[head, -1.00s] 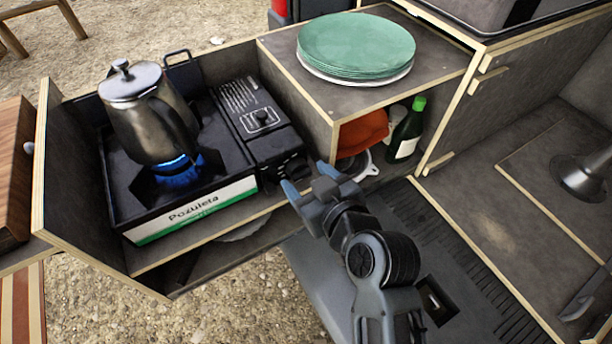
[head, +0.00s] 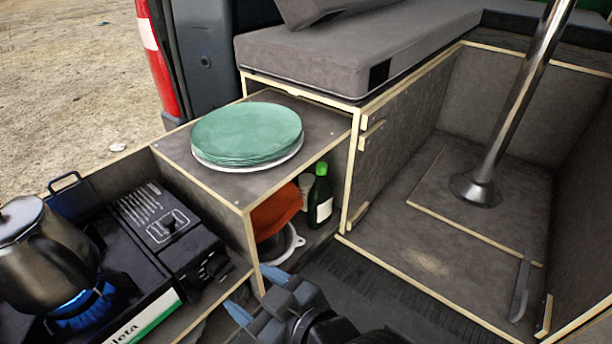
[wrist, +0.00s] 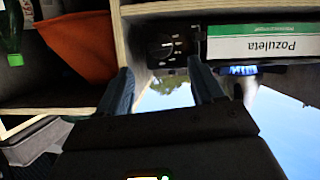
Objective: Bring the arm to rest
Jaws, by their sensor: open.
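My gripper (head: 248,318) shows at the bottom of the head view, in front of the shelf box and right of the stove. In the wrist view my gripper (wrist: 160,88) has its two blue-grey fingers apart with nothing between them. The wrist picture is upside down, with the stove's label beyond the right finger and the orange cloth beyond the left one. Most of my arm is below the head view's lower edge.
A camping stove (head: 165,255) with a lit blue flame carries a metal kettle (head: 42,262). Green plates (head: 247,134) lie on the shelf box (head: 230,187). An orange cloth (head: 277,212) and green bottle (head: 320,198) sit inside it. The compartment floor (head: 400,240) at right has free room.

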